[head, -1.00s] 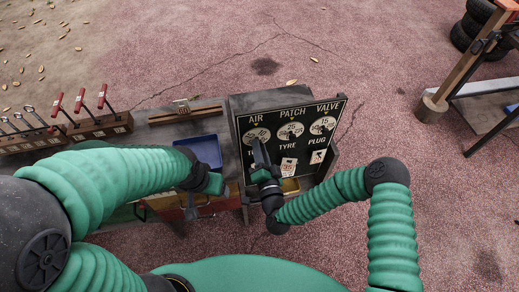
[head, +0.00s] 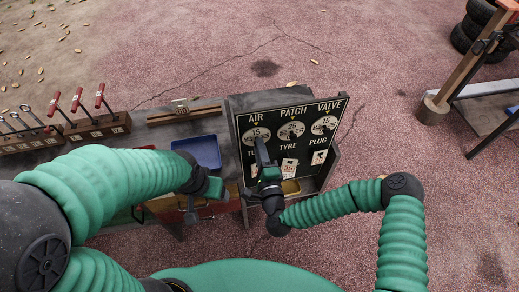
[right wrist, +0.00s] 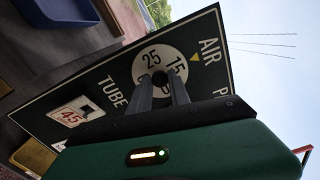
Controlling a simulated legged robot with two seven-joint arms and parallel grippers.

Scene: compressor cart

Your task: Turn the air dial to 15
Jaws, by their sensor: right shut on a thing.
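The air dial (head: 256,133) is a white disc at the left of the black panel's top row. In the head view its 15 is at the top, under the small yellow mark. In the right wrist view the dial (right wrist: 149,61) shows 15 facing the yellow mark beside AIR, with 25 next to it. My right gripper (head: 262,152) is shut on the air dial's centre knob; its two fingers (right wrist: 163,92) hide the lower part of the dial. My left gripper (head: 191,212) is away to the left, beside the cart front; its jaws are too small to tell.
The patch dial (head: 291,131) reads 25 and the valve dial (head: 324,125) reads 15, close on the right. A blue tray (head: 203,149) sits left of the panel. Red-handled tools (head: 77,101) stand in a rack farther left.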

